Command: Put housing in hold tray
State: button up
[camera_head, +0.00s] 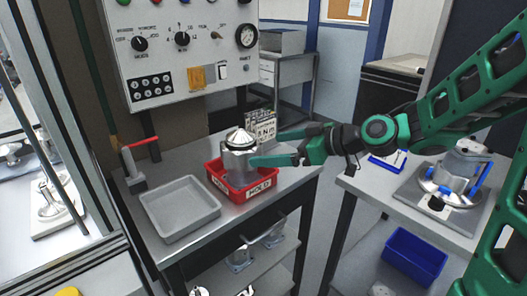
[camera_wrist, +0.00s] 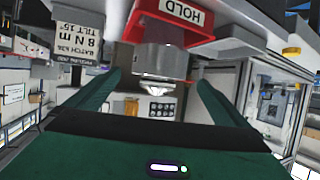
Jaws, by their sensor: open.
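The red hold tray (camera_head: 262,189), labelled HOLD, sits on the left metal table. A grey metal housing (camera_head: 238,164) with a shiny conical top stands upright inside it. My gripper (camera_head: 263,146) is open at the housing's right side, with its fingers reaching toward it. In the wrist view the picture is turned over: the housing (camera_wrist: 160,62) lies between and beyond my spread fingers (camera_wrist: 158,88), below the red tray (camera_wrist: 133,27). I cannot tell whether a finger touches the housing; its lower part is hidden by the tray wall.
An empty grey tray (camera_head: 180,208) lies left of the red tray, near a red-handled tool (camera_head: 136,165). A sign (camera_head: 261,127) stands behind. On the right table, another metal part (camera_head: 464,165) sits in a fixture with blue clamps. A blue bin (camera_head: 413,258) is below.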

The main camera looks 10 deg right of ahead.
jog(key=shift+s+d+r, duration=0.1)
jog(key=shift+d, duration=0.1)
jog(key=s+d+f+m+g+h, duration=0.25)
jog(key=s+d+f+h, duration=0.2)
jog(key=d, duration=0.45)
jog(key=s+d+f+m+g+h, duration=0.1)
jog(key=s+d+f+m+h, duration=0.25)
jog(key=s+d, duration=0.4)
jog(key=s+d+m+g+h, duration=0.1)
jog(key=s+d+m+g, duration=0.1)
jog(key=s+d+m, duration=0.3)
jog(key=s+d+m+g+h, duration=0.1)
jog(key=s+d+m, duration=0.5)
jog(key=s, duration=0.7)
jog(key=d+g, duration=0.1)
jog(key=d, duration=0.1)
jog(key=shift+d+h, duration=0.3)
jog(key=shift+d, duration=0.05)
jog(key=shift+w+f, duration=0.1)
